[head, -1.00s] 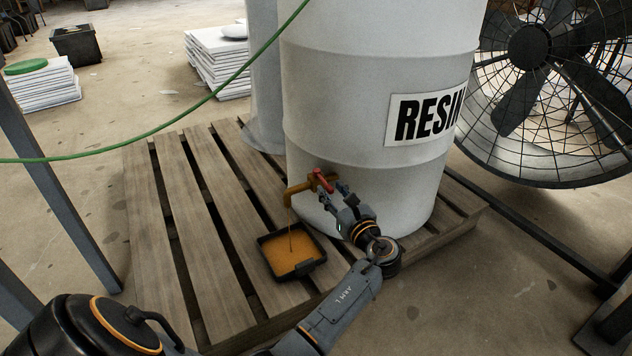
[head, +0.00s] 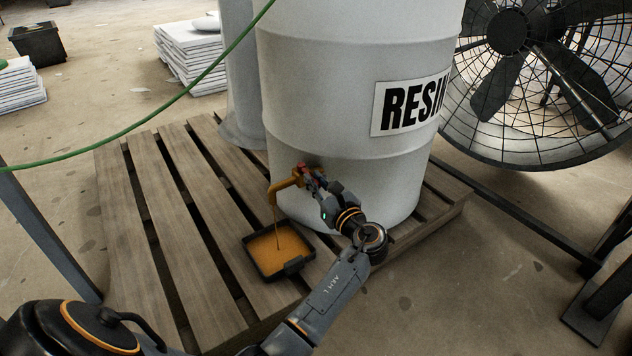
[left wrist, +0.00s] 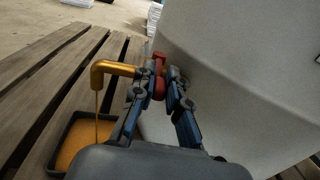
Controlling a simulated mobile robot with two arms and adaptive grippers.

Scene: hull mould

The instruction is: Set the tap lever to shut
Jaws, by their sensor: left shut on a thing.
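The brass tap (head: 283,187) sticks out low on the white resin drum (head: 345,90). Its red lever (head: 302,168) shows at the tap's body, partly hidden by my left gripper (head: 311,179). In the left wrist view, the red lever (left wrist: 159,65) sits between the two fingers of my left gripper (left wrist: 162,86), which is shut on it. The brass spout (left wrist: 113,68) points left and bends down. A thin amber stream runs from it into a black tray (head: 291,267) of amber liquid. My right gripper is not in view.
The drum and tray stand on a slatted wooden pallet (head: 180,230). A large caged fan (head: 530,70) stands at the right. A green hose (head: 150,122) crosses the upper left. Stacked white sheets (head: 190,55) and a dark bin (head: 37,42) lie behind on open floor.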

